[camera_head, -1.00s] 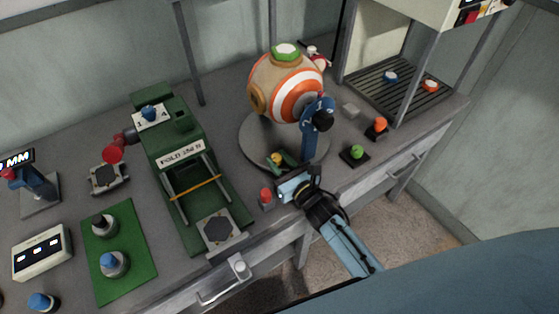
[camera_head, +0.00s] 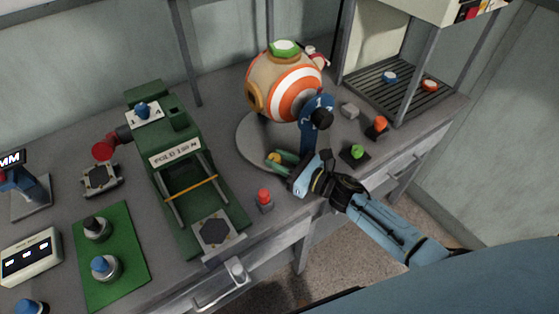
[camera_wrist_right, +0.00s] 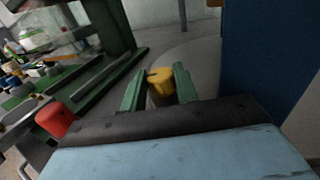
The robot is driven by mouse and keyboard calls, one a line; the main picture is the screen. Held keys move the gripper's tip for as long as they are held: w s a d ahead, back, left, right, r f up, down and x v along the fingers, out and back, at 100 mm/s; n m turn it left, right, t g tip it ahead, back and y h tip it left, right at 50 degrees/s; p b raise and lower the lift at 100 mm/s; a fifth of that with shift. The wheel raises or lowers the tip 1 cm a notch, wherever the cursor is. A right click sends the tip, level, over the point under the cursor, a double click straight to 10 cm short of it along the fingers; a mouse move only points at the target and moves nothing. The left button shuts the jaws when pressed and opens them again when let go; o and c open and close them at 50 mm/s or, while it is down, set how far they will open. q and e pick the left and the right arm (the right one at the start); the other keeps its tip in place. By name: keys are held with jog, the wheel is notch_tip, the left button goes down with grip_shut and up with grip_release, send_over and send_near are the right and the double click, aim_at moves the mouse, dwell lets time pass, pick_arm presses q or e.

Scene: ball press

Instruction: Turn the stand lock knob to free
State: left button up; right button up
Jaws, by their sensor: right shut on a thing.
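The yellow stand lock knob (camera_head: 273,158) is low on the grey round base (camera_head: 250,145) of the ball stand, near its front edge. The stand's blue post (camera_head: 316,135) rises just behind my right gripper. An orange, white and tan ball (camera_head: 287,85) with a green cap sits on the stand. My right gripper (camera_head: 281,161) reaches in from the right, its green fingers shut on the knob. In the right wrist view, the knob (camera_wrist_right: 160,82) shows between the two fingertips (camera_wrist_right: 158,88). Which way the knob is set cannot be told. My left gripper is out of view.
A green press (camera_head: 185,170) stands left of the ball stand. A red-capped piece (camera_head: 264,199) is close in front of my right gripper. A green button (camera_head: 356,153), an orange button (camera_head: 378,126) and a grey block (camera_head: 349,110) are to the right.

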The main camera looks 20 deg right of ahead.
jog(key=o, duration=1)
